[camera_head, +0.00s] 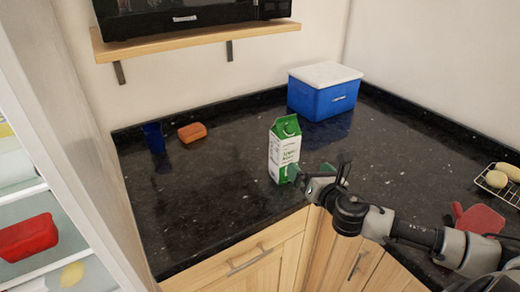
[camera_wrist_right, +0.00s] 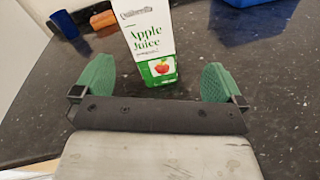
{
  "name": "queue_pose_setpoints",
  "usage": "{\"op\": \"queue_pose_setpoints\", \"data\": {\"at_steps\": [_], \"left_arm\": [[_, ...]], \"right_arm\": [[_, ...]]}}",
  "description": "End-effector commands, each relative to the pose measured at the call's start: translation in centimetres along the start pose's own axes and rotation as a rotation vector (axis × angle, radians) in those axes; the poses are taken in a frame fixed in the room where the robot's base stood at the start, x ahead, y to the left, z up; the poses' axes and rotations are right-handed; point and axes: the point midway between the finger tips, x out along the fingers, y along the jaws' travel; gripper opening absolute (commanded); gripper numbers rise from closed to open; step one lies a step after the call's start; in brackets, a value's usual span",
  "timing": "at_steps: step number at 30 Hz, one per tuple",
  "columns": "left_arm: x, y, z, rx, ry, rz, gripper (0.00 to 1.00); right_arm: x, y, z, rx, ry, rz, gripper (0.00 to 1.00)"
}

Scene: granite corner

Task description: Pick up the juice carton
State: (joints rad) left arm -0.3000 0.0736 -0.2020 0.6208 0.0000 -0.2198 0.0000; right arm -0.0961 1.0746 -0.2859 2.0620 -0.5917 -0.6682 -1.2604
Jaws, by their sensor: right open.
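The juice carton (camera_head: 284,148) is white and green with a green cap and stands upright on the dark counter. In the right wrist view the carton (camera_wrist_right: 149,42) shows "Apple Juice" and a red apple, and its top is cut off. My right gripper (camera_head: 310,178) is at the carton's lower right in the head view. In the wrist view my right gripper (camera_wrist_right: 155,80) is open, with one green finger pad to each side of the carton's lower part and gaps between. The carton's base is just ahead of the palm. My left gripper is not in view.
A blue cup (camera_head: 154,138) and an orange-brown block (camera_head: 192,132) are at the back left of the counter (camera_head: 225,175). A blue cooler (camera_head: 323,98) with a white lid stands behind the carton. A wire rack (camera_head: 497,184) with fruit and a red object (camera_head: 478,219) are at right. A shelf (camera_head: 190,38) hangs above.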

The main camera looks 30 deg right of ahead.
Motion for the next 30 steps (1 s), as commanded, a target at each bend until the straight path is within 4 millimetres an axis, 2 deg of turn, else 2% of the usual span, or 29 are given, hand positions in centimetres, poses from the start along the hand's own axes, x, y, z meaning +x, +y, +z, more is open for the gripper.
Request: {"op": "queue_pose_setpoints", "data": {"at_steps": [1, 3, 6, 18, 25, 30], "left_arm": [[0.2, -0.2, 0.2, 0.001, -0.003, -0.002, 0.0], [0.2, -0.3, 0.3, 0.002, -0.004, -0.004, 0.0], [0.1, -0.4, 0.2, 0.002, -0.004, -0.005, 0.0], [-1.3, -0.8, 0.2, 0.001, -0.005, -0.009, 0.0], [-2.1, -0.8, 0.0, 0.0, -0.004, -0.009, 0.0], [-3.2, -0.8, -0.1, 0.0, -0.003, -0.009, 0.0]], "right_arm": [[0.1, 0.6, 1.4, -0.107, -0.026, 0.037, 1.0], [0.2, 1.0, 2.6, -0.214, -0.048, 0.071, 1.0], [0.6, 1.4, 3.4, -0.284, -0.064, 0.092, 1.0], [5.3, 1.9, 3.9, -0.287, -0.066, 0.092, 1.0], [6.9, 2.3, 4.3, -0.286, -0.066, 0.092, 1.0], [9.4, 2.8, 4.9, -0.284, -0.065, 0.092, 1.0]]}}
